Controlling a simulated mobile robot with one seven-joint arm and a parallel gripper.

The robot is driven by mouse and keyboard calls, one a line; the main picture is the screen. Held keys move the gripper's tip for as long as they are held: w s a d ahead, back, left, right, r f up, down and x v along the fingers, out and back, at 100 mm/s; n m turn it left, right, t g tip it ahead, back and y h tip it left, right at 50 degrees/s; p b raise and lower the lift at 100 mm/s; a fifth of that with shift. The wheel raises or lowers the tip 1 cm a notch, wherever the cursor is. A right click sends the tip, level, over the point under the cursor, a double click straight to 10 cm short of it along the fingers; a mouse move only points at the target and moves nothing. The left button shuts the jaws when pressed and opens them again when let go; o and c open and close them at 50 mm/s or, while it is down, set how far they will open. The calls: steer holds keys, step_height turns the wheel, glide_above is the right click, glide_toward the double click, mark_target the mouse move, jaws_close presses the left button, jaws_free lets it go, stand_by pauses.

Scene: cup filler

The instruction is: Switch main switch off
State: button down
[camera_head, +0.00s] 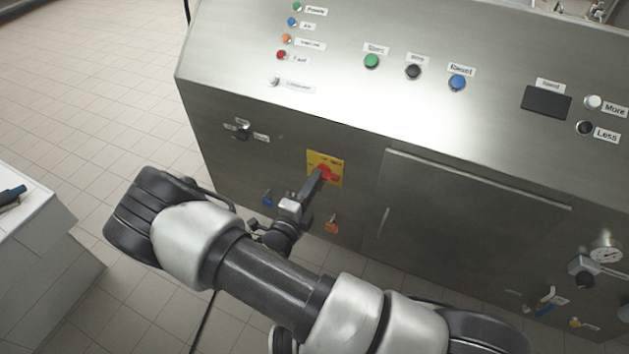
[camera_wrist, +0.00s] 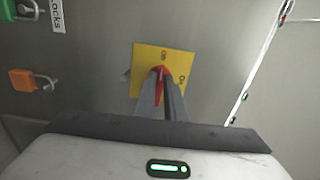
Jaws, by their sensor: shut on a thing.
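The main switch is a red rotary handle (camera_head: 324,174) on a yellow plate (camera_head: 338,160), set in the metal front of the machine. It also shows in the wrist view as a red handle (camera_wrist: 158,90) on a yellow plate (camera_wrist: 147,56), which carries ON and OFF lettering. My gripper (camera_head: 314,181) reaches the switch from below. In the wrist view its two fingers (camera_wrist: 162,82) are close together on either side of the red handle, shut on it. The fingers hide part of the handle, so its exact angle is hard to tell.
An orange padlock (camera_head: 332,227) and a blue padlock (camera_head: 267,201) hang below the switch. A black selector knob (camera_head: 242,133) is at upper left. A cabinet door (camera_head: 460,215) lies to the right. Open tiled floor is at left, beside a white bench (camera_head: 35,235).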

steer(key=c, duration=1.8)
jaws_free()
steer(key=v, duration=1.7)
steer(key=shift+s, duration=0.25)
